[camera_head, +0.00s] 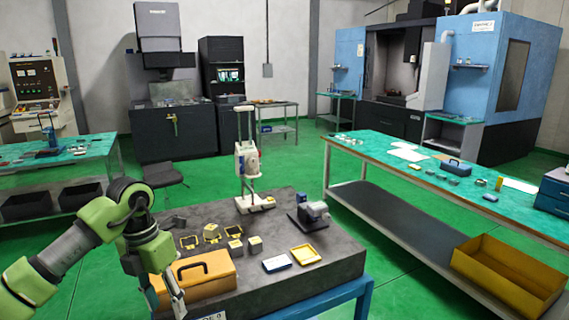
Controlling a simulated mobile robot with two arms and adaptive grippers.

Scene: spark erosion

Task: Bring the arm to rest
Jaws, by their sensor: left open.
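My left arm (65,255) is green and grey and comes in from the left. Its left gripper (175,298) points down at the near left of the dark work table (330,265). The gripper is open, in front of the left end of an orange case (203,275) with a black handle. I see nothing between the fingers. I cannot tell whether the gripper touches the case. My right gripper is not in view.
The table holds small yellow-and-dark blocks (212,233), a yellow tray (305,254), a grey device (312,212) and a tall white stand (248,165). A long green-topped bench (450,180) stands at right, another bench (60,155) at left. Green floor lies between.

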